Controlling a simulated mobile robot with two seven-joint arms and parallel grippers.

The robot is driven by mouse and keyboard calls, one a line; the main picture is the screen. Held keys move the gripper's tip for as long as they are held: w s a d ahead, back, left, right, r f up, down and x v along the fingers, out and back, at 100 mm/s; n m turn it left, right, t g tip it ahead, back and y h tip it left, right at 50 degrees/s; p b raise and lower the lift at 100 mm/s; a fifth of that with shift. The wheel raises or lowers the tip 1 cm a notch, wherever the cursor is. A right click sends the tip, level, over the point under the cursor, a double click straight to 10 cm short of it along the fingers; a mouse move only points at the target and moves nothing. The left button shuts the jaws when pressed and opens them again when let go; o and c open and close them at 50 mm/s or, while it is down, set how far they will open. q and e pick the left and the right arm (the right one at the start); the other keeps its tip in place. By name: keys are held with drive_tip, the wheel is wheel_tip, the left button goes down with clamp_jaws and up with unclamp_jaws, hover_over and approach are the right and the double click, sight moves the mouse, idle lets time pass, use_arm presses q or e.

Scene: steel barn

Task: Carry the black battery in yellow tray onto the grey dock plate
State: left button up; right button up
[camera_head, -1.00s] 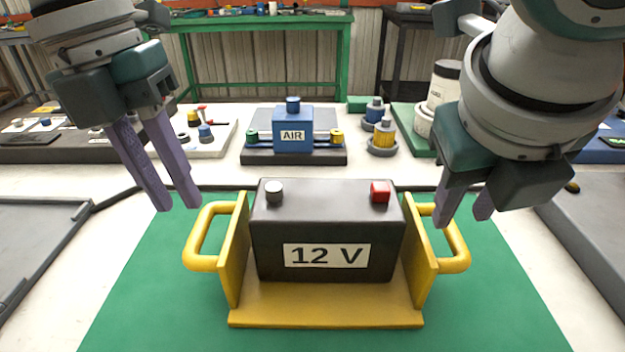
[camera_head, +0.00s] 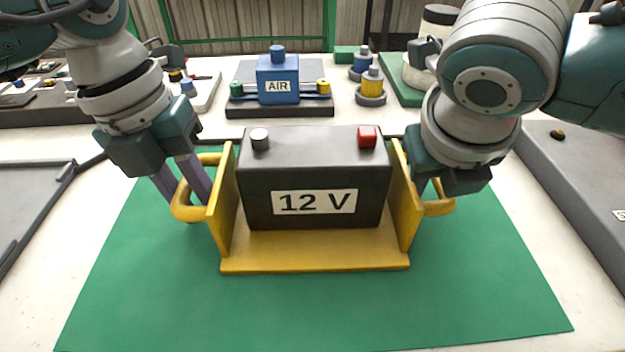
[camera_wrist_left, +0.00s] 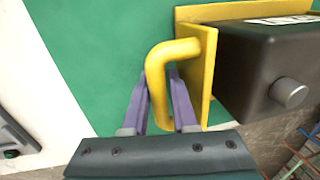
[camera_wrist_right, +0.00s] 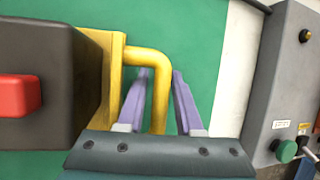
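The black battery (camera_head: 315,180), marked 12 V, stands upright in the yellow tray (camera_head: 315,255) on a green mat. It has a grey knob and a red knob on top. My left gripper (camera_head: 188,200) is at the tray's left handle (camera_head: 180,205); in the left wrist view its open purple fingers (camera_wrist_left: 158,75) straddle the handle bar. My right gripper (camera_head: 430,190) is at the right handle (camera_head: 440,207); in the right wrist view its open fingers (camera_wrist_right: 160,75) straddle that bar. Grey flat surfaces lie left (camera_head: 30,200) and right (camera_head: 570,190); I cannot tell which is the dock plate.
The green mat (camera_head: 310,310) is clear in front of the tray. Behind it stand a blue AIR block (camera_head: 278,85) on a dark base and a yellow-and-grey cylinder (camera_head: 371,85). The grey surface at left has raised edges.

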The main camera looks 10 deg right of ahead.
use_arm(q)
drive_tip(key=shift+f, duration=0.25)
use_arm(e)
drive_tip(key=shift+w+f, duration=0.1)
drive_tip(key=shift+f, duration=0.1)
use_arm(q)
clamp_jaws()
use_arm(e)
drive_tip(key=c, duration=0.4)
clamp_jaws()
use_arm(q)
drive_tip(key=shift+r, duration=0.2)
use_arm(e)
drive_tip(key=shift+r, duration=0.15)
